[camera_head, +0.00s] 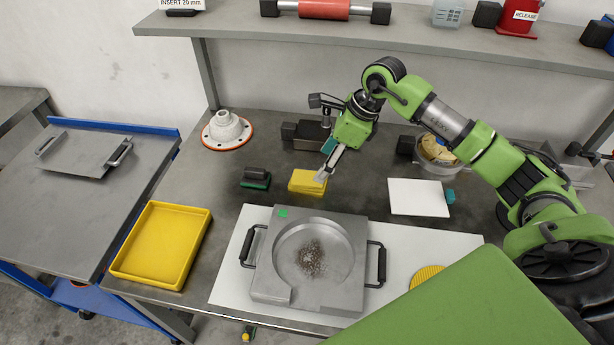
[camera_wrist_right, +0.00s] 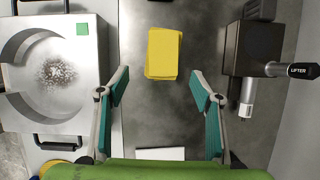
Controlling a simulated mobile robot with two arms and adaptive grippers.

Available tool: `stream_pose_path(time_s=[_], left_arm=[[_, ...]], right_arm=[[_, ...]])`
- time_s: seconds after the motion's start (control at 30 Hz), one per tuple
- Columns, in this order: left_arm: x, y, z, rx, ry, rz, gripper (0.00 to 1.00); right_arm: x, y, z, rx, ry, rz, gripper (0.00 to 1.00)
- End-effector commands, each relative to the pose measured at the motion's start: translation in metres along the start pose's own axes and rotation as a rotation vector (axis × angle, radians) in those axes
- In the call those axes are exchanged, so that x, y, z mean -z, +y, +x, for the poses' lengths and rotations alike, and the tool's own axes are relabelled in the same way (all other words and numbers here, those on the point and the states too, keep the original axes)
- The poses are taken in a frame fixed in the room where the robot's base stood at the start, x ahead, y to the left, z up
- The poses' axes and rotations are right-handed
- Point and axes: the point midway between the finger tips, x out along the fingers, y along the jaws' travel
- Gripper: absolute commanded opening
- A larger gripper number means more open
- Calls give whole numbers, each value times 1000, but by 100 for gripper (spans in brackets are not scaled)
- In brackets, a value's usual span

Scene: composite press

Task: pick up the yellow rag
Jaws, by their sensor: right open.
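The yellow rag (camera_head: 305,184) lies folded on the grey worktable, behind the metal mould plate (camera_head: 262,280). In the right wrist view the rag (camera_wrist_right: 164,54) appears ahead of the fingertips, centred between their lines. My right gripper (camera_head: 322,176) is over the rag's right side in the head view and partly covers it. In the wrist view its two teal-padded fingers (camera_wrist_right: 160,78) are spread wide with nothing between them. Contact with the rag is not visible. My left gripper is not in view.
A dark block with a green base (camera_head: 256,179) sits left of the rag. A metal block with a lifter handle (camera_wrist_right: 250,50) stands on the other side. A white flanged part (camera_head: 227,130), yellow tray (camera_head: 163,245), white sheet (camera_head: 418,197) and bowl (camera_head: 437,157) surround the area. A shelf (camera_head: 400,35) runs above the back.

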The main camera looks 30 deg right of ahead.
Motion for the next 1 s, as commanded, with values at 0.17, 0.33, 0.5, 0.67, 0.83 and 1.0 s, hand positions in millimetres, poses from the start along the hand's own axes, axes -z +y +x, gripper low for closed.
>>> stream_pose_path(time_s=[0.17, 0.33, 0.5, 0.67, 0.83, 1.0], left_arm=[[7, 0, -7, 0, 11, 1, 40], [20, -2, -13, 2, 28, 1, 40], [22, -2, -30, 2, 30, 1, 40], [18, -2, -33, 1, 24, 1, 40], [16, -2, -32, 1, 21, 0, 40], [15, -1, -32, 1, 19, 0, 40]], right_arm=[[-1, 0, 23, -2, -1, 2, 60], [-3, 0, 33, -3, -1, 1, 60], [-10, -2, 57, -6, -1, 3, 60], [-8, -3, 77, -2, 0, 1, 60], [-6, -4, 81, 0, 1, 0, 60], [-7, -4, 81, 0, 0, 0, 42]])
